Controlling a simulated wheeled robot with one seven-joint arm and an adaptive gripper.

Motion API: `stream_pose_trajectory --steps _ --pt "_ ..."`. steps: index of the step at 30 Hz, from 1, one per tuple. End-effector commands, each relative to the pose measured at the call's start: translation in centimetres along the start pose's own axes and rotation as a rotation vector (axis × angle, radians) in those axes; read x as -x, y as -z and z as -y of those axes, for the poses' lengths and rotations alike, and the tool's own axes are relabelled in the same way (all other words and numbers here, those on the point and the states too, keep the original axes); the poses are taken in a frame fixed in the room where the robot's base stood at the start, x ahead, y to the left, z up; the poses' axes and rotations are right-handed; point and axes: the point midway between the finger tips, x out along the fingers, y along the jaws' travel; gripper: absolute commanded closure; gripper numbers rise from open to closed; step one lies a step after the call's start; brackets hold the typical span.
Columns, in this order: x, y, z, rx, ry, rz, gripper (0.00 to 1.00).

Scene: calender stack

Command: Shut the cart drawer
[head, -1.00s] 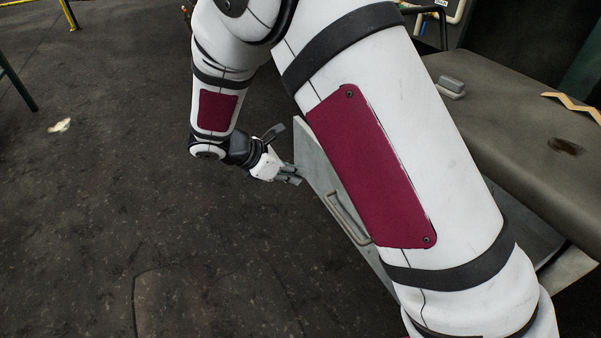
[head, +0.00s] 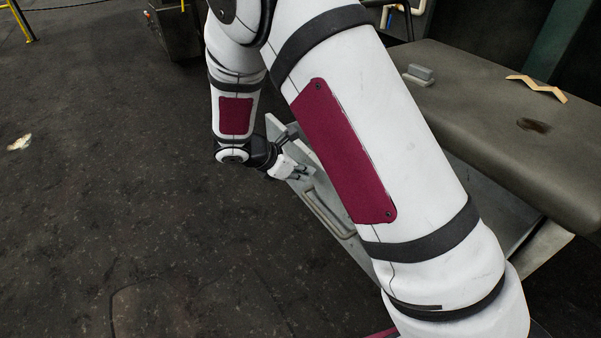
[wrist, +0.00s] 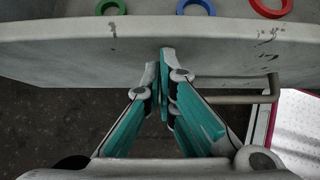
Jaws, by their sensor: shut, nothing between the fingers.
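The cart drawer stands pulled out, with a gap showing behind its pale grey front (head: 282,132) in the head view. My arm hides much of it. Its bar handle (head: 325,212) is on the front's outer face, and also shows in the wrist view (wrist: 235,99). My gripper (head: 308,172) is at the outer face, between the front's far end and the handle. In the wrist view my gripper (wrist: 163,58) is shut and empty, its tips at the drawer front (wrist: 70,45), left of the handle. I cannot tell whether they touch it.
The cart top (head: 470,110) carries a grey block (head: 421,73) and a tan zigzag piece (head: 538,88). Green (wrist: 111,6), blue (wrist: 196,6) and red (wrist: 270,9) rings lie behind the drawer front. The floor (head: 130,180) at left is mostly clear.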

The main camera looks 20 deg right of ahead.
Motion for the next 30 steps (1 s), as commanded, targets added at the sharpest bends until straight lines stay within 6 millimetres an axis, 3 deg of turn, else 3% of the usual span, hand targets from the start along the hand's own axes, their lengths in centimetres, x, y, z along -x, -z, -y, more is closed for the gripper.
stream_pose_trajectory --steps 8,14,30 --pt "-0.3 -0.3 0.0 -0.001 0.001 0.000 1.00" --pt "-2.1 -2.1 0.1 -0.003 0.004 0.002 1.00" --pt "-12.2 -12.2 0.2 -0.004 0.005 0.002 1.00"
